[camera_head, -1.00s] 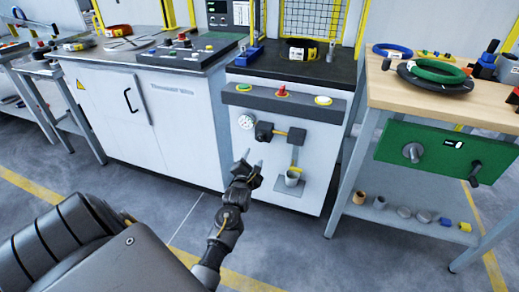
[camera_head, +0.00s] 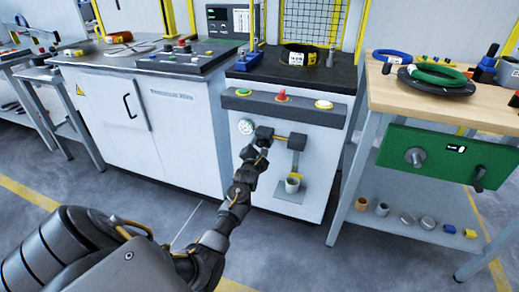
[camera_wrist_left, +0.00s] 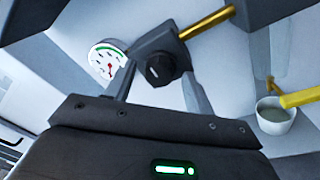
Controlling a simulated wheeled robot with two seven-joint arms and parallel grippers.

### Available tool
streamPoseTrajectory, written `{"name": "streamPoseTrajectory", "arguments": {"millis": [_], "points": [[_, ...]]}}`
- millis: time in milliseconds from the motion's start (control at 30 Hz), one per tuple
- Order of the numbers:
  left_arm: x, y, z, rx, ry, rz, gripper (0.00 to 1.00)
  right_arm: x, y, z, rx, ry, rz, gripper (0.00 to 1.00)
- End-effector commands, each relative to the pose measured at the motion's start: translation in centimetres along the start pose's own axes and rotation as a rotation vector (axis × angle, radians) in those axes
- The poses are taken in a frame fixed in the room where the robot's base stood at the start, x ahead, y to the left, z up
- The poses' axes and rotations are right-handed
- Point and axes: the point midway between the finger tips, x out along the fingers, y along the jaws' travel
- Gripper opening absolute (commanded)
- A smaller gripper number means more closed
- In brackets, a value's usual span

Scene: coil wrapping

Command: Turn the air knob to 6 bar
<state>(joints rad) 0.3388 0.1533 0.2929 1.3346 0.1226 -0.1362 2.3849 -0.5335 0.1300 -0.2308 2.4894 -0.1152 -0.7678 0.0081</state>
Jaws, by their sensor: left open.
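The air knob (camera_wrist_left: 158,69) is a small dark round knob on the dark regulator block (camera_head: 264,134) on the front of the white cabinet. A white round gauge (camera_head: 246,127) sits left of it; in the left wrist view the gauge (camera_wrist_left: 107,60) shows a green arc and red needle, its numbers too small to read. My left gripper (camera_head: 261,152) is just below the block. In the left wrist view its two open fingers (camera_wrist_left: 160,88) stand on either side of the knob; I cannot tell whether they touch it. My right gripper is not in view.
A yellow-brass pipe (camera_wrist_left: 207,22) leads right from the block. A cup (camera_head: 292,185) stands on a small bracket below it. Buttons (camera_head: 281,96) line the bar above. A wooden-topped table (camera_head: 385,95) with a green panel stands to the right.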

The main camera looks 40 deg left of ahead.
Motion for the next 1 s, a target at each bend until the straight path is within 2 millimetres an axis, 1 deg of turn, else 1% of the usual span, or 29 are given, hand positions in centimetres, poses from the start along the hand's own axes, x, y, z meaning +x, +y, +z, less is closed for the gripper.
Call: {"name": "streamPoseTrajectory", "arguments": {"millis": [267, 600, 833, 1000], "points": [[0.14, 0.02, 0.01, 0.000, 0.000, 0.000, 0.54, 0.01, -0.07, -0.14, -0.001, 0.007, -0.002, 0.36], [0.12, 0.00, 0.01, 0.000, 0.000, 0.000, 0.09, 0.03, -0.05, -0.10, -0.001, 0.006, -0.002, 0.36], [0.11, -0.01, 0.02, 0.019, -0.001, 0.001, 0.09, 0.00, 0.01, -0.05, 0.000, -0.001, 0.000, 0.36], [0.09, 0.01, 0.04, 0.085, -0.006, 0.007, 0.09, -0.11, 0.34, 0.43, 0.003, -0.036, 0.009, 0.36]]}}
